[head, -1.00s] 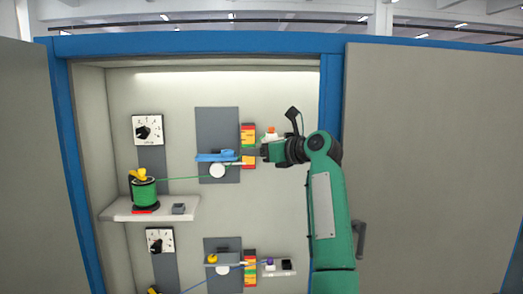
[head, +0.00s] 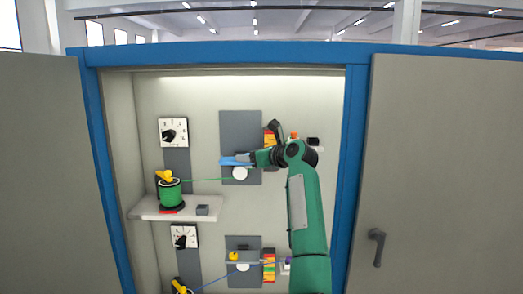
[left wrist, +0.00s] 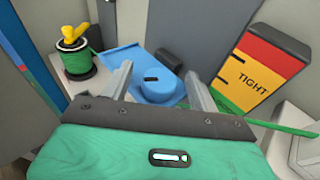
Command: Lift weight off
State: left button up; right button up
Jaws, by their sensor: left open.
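A round blue weight with a black mark on top (left wrist: 160,82) sits on a flat blue arm (left wrist: 130,62) in the left wrist view. The blue arm also shows in the head view (head: 234,161), mounted on a dark grey panel above a white wheel (head: 240,174). My left gripper (left wrist: 159,76) is open, with one finger on either side of the weight in the picture; I cannot tell whether they touch it. In the head view my left gripper (head: 258,158) is at the right end of the blue arm and partly hides it. My right gripper is not in view.
A green spool with a yellow top (head: 168,192) stands on a shelf (head: 147,208), its green cable running to the wheel. A red-yellow-green gauge marked TIGHT (left wrist: 262,66) is close to the right finger. A lower station has a yellow weight (head: 234,255).

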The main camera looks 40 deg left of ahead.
pick_arm(q)
jog(key=shift+a+f, duration=0.15)
jog(key=shift+a, duration=0.25)
jog(key=c, duration=1.2)
jog(key=shift+o, duration=0.2)
jog(key=shift+r+p, duration=0.9)
jog(key=shift+r, duration=2.75)
